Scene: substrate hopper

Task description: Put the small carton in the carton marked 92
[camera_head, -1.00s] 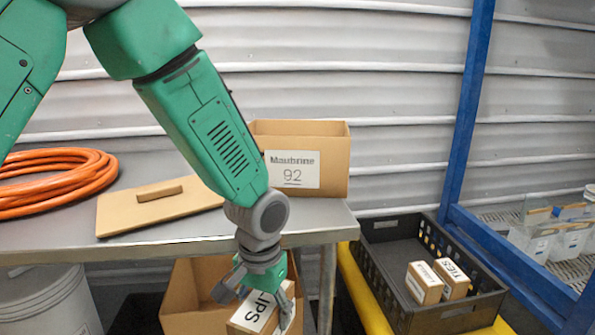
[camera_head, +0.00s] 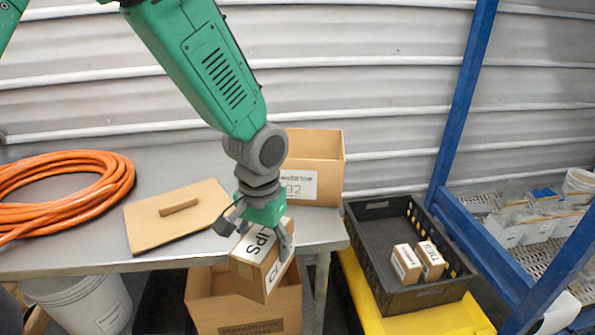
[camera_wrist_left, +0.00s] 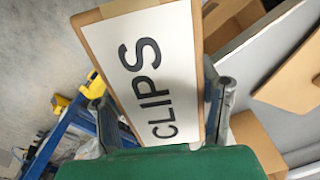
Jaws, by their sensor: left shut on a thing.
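My left gripper (camera_head: 263,229) is shut on the small carton (camera_head: 258,262), a brown box with a white label reading CLIPS. It holds the carton tilted, in front of the table's front edge and above a lower open carton. The carton's label fills the middle of the left wrist view (camera_wrist_left: 150,70), between the two fingers. The carton marked 92 (camera_head: 327,150) stands upright and open-topped on the table, behind and right of the gripper. My arm and gripper partly cover its left side. My right gripper is not in view.
A lower open carton (camera_head: 250,316) stands below the table edge. A brown board with a handle (camera_head: 150,222) and a coiled orange hose (camera_head: 118,205) lie on the grey table (camera_head: 70,256). A black crate (camera_head: 375,262) with two small boxes (camera_head: 406,263) stands right, beside a blue post (camera_head: 463,100).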

